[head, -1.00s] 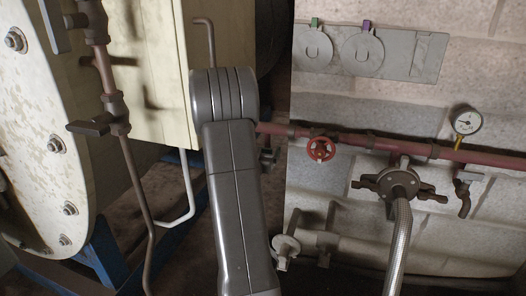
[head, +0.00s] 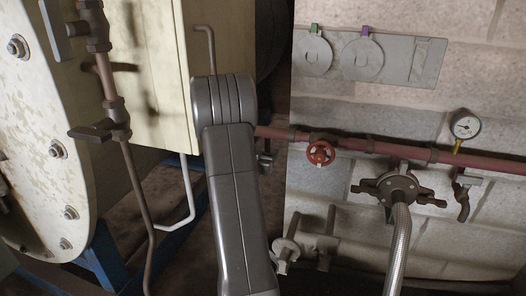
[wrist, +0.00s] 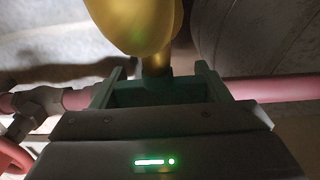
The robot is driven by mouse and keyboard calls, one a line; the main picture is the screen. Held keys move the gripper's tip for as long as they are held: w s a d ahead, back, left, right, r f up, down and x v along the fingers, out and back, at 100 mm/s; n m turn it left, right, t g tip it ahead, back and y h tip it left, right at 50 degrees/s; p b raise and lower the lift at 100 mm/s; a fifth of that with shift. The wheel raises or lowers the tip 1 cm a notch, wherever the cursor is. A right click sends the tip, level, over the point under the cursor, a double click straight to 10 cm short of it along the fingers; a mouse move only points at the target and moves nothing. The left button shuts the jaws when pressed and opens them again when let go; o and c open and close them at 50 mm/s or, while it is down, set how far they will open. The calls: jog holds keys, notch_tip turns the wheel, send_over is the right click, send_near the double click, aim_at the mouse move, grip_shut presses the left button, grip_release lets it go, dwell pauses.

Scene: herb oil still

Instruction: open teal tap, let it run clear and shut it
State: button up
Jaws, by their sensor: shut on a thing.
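In the wrist view my gripper (wrist: 160,72) is shut on a dull green-teal piece (wrist: 157,92) lying across between its two fingers, which looks like the teal tap's handle. A short stem rises from it to a rounded yellow, brass-like body (wrist: 140,22) just beyond. The tap's spout and any flow from it cannot be made out. In the head view my grey arm hides the gripper and the tap.
A red pipe (head: 395,149) runs along the block wall, with a red handwheel (head: 320,153), a gauge (head: 465,127) and a flange with a braided hose (head: 398,230). A cream vessel (head: 50,120) with brown pipework stands at left.

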jog(key=shift+h, duration=0.3)
jog(key=o, duration=1)
jog(key=p+v, duration=0.2)
jog(key=v, duration=1.2)
jog(key=shift+r, duration=0.1)
